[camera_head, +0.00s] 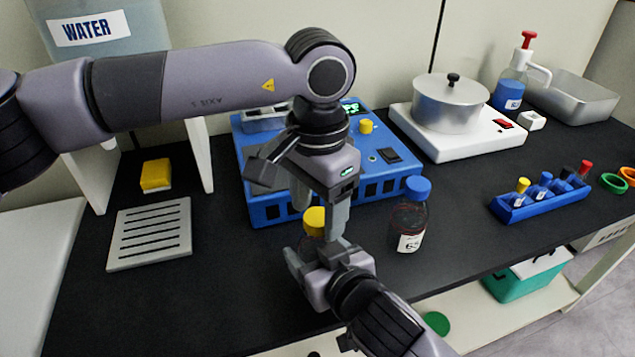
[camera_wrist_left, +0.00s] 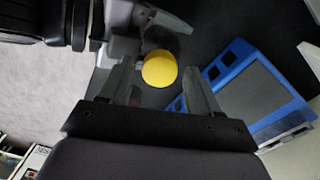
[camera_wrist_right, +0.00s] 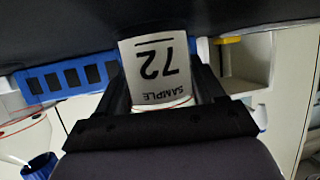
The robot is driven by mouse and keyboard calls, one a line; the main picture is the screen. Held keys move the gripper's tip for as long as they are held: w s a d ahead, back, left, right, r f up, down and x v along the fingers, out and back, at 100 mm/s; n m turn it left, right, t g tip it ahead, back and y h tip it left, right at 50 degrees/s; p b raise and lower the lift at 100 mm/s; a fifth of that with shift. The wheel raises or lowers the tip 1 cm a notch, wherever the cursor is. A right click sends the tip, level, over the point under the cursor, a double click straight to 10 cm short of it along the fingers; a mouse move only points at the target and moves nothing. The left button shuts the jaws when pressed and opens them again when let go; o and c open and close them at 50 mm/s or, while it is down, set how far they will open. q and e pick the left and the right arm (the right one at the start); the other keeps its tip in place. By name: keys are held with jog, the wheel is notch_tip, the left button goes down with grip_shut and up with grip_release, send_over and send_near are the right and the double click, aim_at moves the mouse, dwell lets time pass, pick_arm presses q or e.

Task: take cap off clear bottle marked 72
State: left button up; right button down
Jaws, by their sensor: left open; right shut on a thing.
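The clear bottle marked 72 (camera_wrist_right: 158,70) shows its "SAMPLE 72" label between the fingers of my right gripper (camera_wrist_right: 165,90), which is shut on it. Its yellow cap (camera_head: 314,220) sits on top in the head view, and it also shows in the left wrist view (camera_wrist_left: 159,69). My left gripper (camera_wrist_left: 160,85) is open, with a finger on either side of the yellow cap. I cannot tell whether the fingers touch it. In the head view the arms hide most of this bottle.
A bottle with a blue cap (camera_head: 409,222) stands just right of my grippers. A blue device (camera_head: 262,205) is close behind. A blue rack (camera_head: 545,198) of small vials is at the right, and a slotted grey plate (camera_head: 150,233) at the left. The front left tabletop is clear.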

pick_arm(q)
jog(key=shift+f, duration=0.4)
jog(key=c, duration=1.1)
